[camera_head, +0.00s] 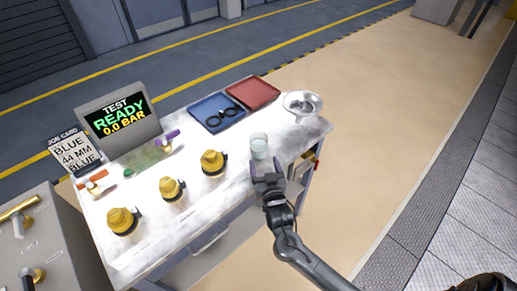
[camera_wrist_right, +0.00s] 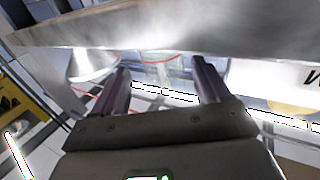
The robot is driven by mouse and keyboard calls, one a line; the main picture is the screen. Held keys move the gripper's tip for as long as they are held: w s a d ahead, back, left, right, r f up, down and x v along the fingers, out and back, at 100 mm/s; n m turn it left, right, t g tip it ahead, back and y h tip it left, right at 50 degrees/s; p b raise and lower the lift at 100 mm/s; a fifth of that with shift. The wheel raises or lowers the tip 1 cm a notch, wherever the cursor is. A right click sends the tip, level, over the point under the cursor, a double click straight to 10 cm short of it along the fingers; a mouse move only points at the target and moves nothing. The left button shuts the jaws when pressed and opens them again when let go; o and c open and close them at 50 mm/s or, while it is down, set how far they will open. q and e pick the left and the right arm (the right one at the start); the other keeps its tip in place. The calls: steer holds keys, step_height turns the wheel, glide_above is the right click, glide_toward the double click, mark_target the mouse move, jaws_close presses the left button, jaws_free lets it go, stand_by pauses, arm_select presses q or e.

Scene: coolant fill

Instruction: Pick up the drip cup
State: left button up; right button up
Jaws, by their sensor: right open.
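The drip cup (camera_head: 259,144) appears to be the small clear cup near the front right edge of the bench top, upright. My right gripper (camera_head: 265,167) is right in front of it, with its fingers pointing at it. In the right wrist view, my right gripper (camera_wrist_right: 160,68) is open, its two dark fingers apart. A clear shape with a red line, seemingly the cup (camera_wrist_right: 160,74), shows between and beyond the fingertips. I cannot tell whether a finger touches it. My left gripper is not in view.
The white bench (camera_head: 225,192) also holds several yellow knobbed fittings (camera_head: 213,162), a blue tray (camera_head: 207,108) with black rings, a red tray (camera_head: 254,90) and a metal bowl (camera_head: 300,104). A test display (camera_head: 119,115) and job card (camera_head: 74,151) stand at the left. Open floor lies right.

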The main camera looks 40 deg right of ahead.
mark_target(261, 153)
steer(key=shift+w+d, duration=0.15)
steer(key=shift+w, duration=0.2)
steer(key=shift+b+x, duration=0.65)
steer(key=shift+x, duration=1.75)
steer(key=shift+f, duration=0.15)
steer(key=c, duration=0.9)
steer(key=shift+r, duration=0.25)
